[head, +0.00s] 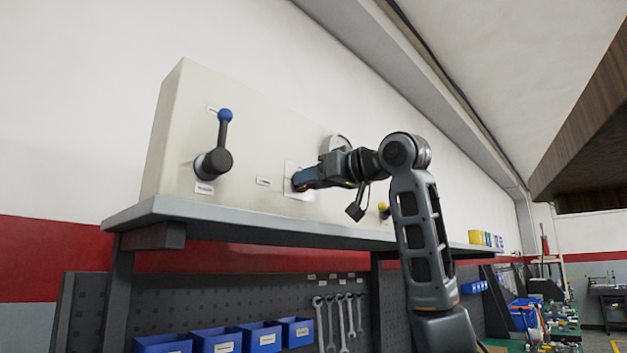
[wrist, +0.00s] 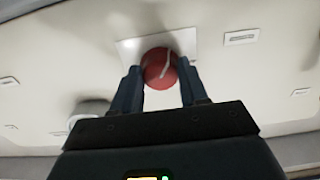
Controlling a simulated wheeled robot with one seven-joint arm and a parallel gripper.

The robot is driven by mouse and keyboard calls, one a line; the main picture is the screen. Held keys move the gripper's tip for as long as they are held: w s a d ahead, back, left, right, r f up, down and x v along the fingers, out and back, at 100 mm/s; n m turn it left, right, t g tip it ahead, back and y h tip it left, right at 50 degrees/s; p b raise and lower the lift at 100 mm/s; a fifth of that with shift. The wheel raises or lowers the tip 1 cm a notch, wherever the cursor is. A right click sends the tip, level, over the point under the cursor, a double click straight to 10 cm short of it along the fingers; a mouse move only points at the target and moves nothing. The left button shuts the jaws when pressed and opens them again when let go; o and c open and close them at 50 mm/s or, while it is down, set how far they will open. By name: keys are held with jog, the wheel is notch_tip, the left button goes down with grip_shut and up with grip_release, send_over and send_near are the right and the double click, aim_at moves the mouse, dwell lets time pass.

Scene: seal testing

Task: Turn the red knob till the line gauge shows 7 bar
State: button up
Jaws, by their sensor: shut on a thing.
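The red knob (wrist: 158,70) sits on a white square plate (wrist: 128,50) on the cream panel, in the wrist view. A pale line crosses the knob's face at a slant. My gripper (wrist: 160,82) is shut on the knob, with one finger on each side of it. In the head view my gripper (head: 300,181) reaches the plate (head: 292,172) and hides most of the knob. A round gauge (head: 338,142) shows partly behind my arm in the head view. Its needle and scale cannot be read.
A black lever with a blue ball (head: 225,115) stands on the panel (head: 260,130) to the left. A yellow-tipped part (head: 384,208) is right of my gripper. The panel rests on a grey shelf (head: 160,207). Blue bins (head: 217,340) and wrenches (head: 340,318) are below.

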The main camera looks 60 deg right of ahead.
jog(key=shift+c, duration=1.3)
jog(key=shift+n, duration=0.4)
jog(key=o, duration=1.1)
jog(key=shift+c, duration=0.2)
jog(key=b+v, duration=0.2)
jog(key=v, duration=0.5)
jog(key=shift+s, duration=0.4)
